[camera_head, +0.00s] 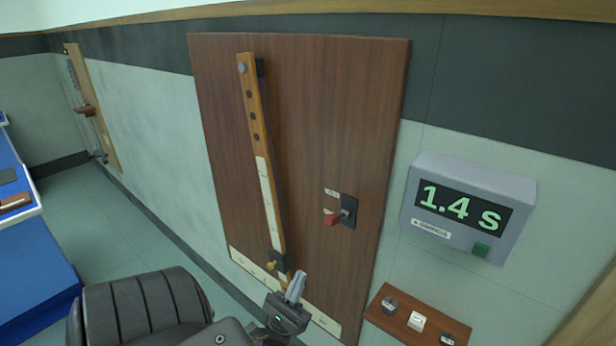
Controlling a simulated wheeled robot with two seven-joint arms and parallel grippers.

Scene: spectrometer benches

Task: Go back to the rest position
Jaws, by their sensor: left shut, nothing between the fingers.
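My left gripper (297,287) is at the bottom centre, its arm coming in from the lower left. Its fingers are shut with nothing between them. The fingertips are close to the lower end of a wooden bar (262,150) that hangs slightly tilted on a dark wooden wall panel (310,130). A dark clamp with a yellow knob (271,265) sits near the bar's lower end. I cannot tell whether the fingers touch the bar. My right gripper is not in view.
A red-handled switch (334,219) is on the panel's right side. A grey timer box (468,207) on the wall reads 1.4 s. Below it, a small wooden shelf (403,331) holds several small items. A blue bench (30,265) stands at the left, with open floor beside it.

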